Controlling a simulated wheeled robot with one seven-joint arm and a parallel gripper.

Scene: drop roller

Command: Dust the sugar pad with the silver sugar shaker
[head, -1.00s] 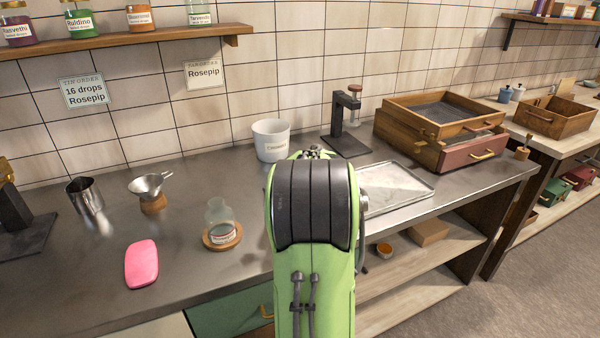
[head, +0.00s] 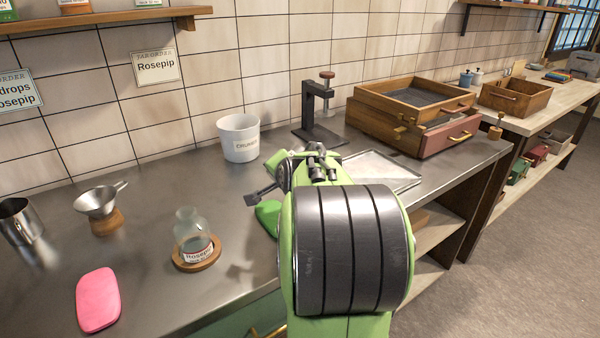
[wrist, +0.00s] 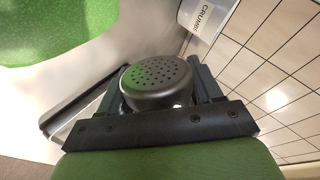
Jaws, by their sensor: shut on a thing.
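In the wrist view my gripper (wrist: 160,94) is shut on the sugar shaker (wrist: 157,80), with a finger on each side of it. The shaker's dark grey, domed, perforated top shows; its lower body is hidden by the gripper's dark bar. In the head view my arm hides the shaker. A shallow metal tray with a whitish surface (head: 378,170) lies on the counter, right of and behind my arm and partly hidden by it. It looks like the sugar pad, but I cannot be sure. I see no dusting on it clearly.
A white crumbs pot (head: 239,140) stands behind my arm, left of a black stand (head: 313,110). Wooden drawer boxes (head: 420,125) stand at the right. A jar on a wooden base (head: 193,240), a funnel (head: 98,202) and a pink block (head: 98,300) are at the left.

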